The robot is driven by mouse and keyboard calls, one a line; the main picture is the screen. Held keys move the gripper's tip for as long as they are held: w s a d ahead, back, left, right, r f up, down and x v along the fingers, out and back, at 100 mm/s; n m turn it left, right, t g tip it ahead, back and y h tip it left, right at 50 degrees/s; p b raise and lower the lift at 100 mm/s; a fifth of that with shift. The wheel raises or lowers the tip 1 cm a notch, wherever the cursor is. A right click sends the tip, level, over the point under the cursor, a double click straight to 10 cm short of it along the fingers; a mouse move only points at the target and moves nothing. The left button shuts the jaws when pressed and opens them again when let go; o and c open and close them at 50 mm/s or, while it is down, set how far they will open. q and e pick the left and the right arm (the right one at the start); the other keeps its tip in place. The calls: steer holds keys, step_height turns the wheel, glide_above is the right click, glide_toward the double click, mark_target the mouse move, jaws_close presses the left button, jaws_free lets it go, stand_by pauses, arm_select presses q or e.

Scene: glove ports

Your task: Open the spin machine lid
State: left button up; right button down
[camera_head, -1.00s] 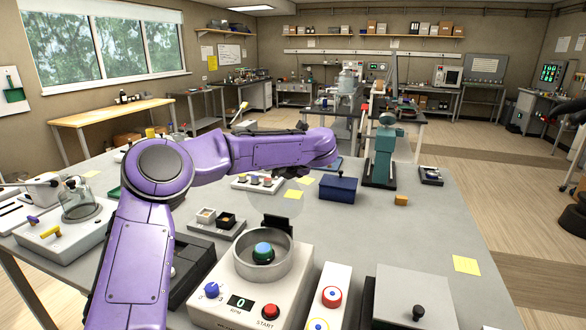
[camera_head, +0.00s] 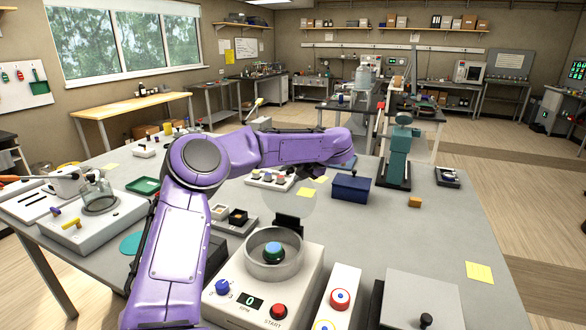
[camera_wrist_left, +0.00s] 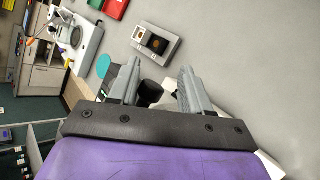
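The spin machine (camera_head: 262,300) is a white box with a metal bowl (camera_head: 274,262), a blue knob, a "0 RPM" display and a red START button. A blue-green hub sits in the bowl. A black hinge piece (camera_head: 289,224) stands at the bowl's back. A faint see-through disc (camera_head: 290,204), apparently the lid, rises upright behind it.
A two-compartment tray (camera_head: 233,217) lies left of the bowl and a blue box (camera_head: 350,188) behind it. A white button panel (camera_head: 338,298) and a grey lidded box (camera_head: 425,300) stand right of the machine. The table's right side is mostly clear.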

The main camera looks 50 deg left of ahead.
arm_select(q)
steer(key=shift+w+a, duration=0.1)
steer(key=shift+w, duration=0.15)
steer(key=b+v, duration=0.3)
steer(key=v, duration=0.7)
steer(key=shift+r, duration=0.15)
steer(key=shift+d, duration=0.25)
